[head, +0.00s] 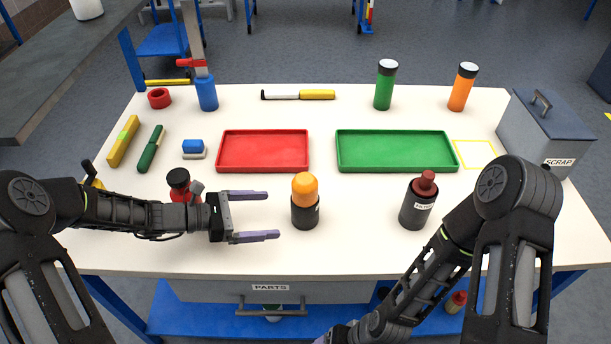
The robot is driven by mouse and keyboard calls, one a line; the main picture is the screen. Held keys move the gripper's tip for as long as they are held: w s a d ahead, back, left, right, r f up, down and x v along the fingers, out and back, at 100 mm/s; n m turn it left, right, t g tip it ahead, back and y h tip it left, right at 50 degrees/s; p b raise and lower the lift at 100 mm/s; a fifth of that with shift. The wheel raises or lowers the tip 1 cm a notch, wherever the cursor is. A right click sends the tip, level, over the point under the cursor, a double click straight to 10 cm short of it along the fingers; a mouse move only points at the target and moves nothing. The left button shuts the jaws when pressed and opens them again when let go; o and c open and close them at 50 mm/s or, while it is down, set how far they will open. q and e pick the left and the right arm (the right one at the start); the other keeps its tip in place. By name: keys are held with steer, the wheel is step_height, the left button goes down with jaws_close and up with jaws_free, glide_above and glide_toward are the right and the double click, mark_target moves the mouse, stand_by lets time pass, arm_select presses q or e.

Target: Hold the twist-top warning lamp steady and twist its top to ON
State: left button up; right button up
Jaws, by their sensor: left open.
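The warning lamp (305,203) stands upright on the table in the head view, with an orange domed top on a dark base. My left gripper (256,215) is open, its two purple-grey fingers pointing right toward the lamp. The fingertips are a little left of the lamp and apart from it, with nothing between them. My right arm reaches down at the lower right, in front of the table. Only a sliver of my right gripper may show at the bottom edge, so its jaws cannot be seen.
A dark bottle with a red top (417,204) stands right of the lamp. A red tray (262,170) and a green tray (397,170) lie behind. A red-and-black object (179,181) is close behind my left gripper. The grey scrap box (541,130) stands at right. The table's front edge is clear.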

mark_target(300, 212)
arm_select(q)
steer(key=b+x, duration=0.3)
steer(key=x, duration=0.5)
steer(key=shift+d+f+b, duration=0.25)
steer(key=shift+d+b, duration=0.05)
steer(key=shift+b, duration=0.1)
steer(key=shift+w+d+f, duration=0.1)
steer(key=shift+w+d, duration=0.2)
steer(key=shift+d, duration=0.3)
arm_select(e)
steer(key=shift+f, duration=2.1)
arm_select(q)
steer(key=shift+c, duration=0.6)
steer(key=c, duration=1.4)
arm_select(e)
steer(key=shift+c, duration=0.3)
